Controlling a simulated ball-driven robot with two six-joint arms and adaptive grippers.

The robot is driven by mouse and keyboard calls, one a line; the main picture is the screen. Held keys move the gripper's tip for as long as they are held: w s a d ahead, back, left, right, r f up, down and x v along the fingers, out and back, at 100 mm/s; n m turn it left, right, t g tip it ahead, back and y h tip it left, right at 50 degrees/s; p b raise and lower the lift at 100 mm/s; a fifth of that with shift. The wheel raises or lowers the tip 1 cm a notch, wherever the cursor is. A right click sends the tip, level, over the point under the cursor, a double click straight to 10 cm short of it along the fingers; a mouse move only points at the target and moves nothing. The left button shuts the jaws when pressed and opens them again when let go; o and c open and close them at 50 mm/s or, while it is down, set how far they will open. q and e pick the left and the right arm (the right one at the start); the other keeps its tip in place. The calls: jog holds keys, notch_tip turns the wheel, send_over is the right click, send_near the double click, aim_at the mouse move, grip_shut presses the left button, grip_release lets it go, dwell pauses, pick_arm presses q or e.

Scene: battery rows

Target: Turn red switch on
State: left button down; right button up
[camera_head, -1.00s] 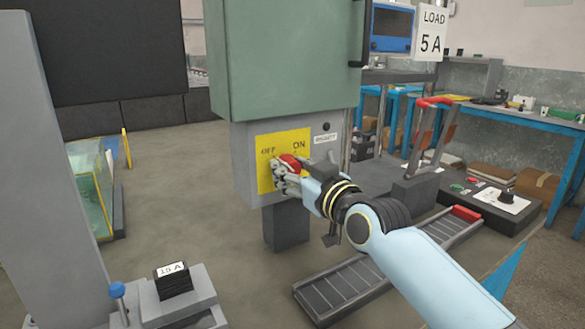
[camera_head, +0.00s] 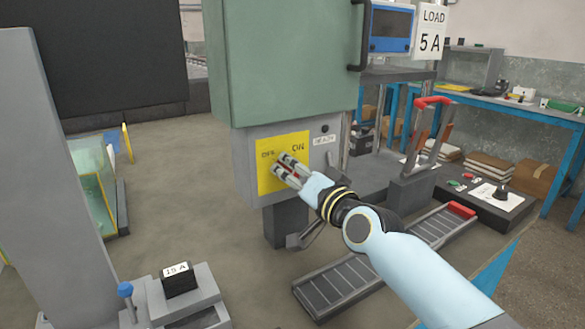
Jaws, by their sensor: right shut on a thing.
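The red switch (camera_head: 279,169) is on a yellow plate (camera_head: 268,180) marked OFF on the left and ON on the right. The plate is on the front of a grey box below a green cabinet. My right gripper (camera_head: 283,166) is at the plate, shut on the red switch. Its fingers cover nearly all of the switch, so which way it points cannot be told. My left gripper is not in view.
The green cabinet (camera_head: 285,60) overhangs the plate. A LOAD 5 A sign (camera_head: 431,30) hangs at the upper right. A ribbed track (camera_head: 345,283) lies on the floor below my right arm. A 15 A block (camera_head: 179,280) stands at lower left.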

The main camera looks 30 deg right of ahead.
jog(key=m, duration=0.3)
jog(key=shift+m+p, duration=0.3)
jog(key=shift+f+m, duration=0.15)
jog(key=shift+m, duration=1.55)
jog(key=o, duration=1.2)
jog(key=shift+d, duration=0.1)
jog(key=s, duration=0.8)
jog(key=s+d, duration=0.1)
jog(key=s, duration=0.3)
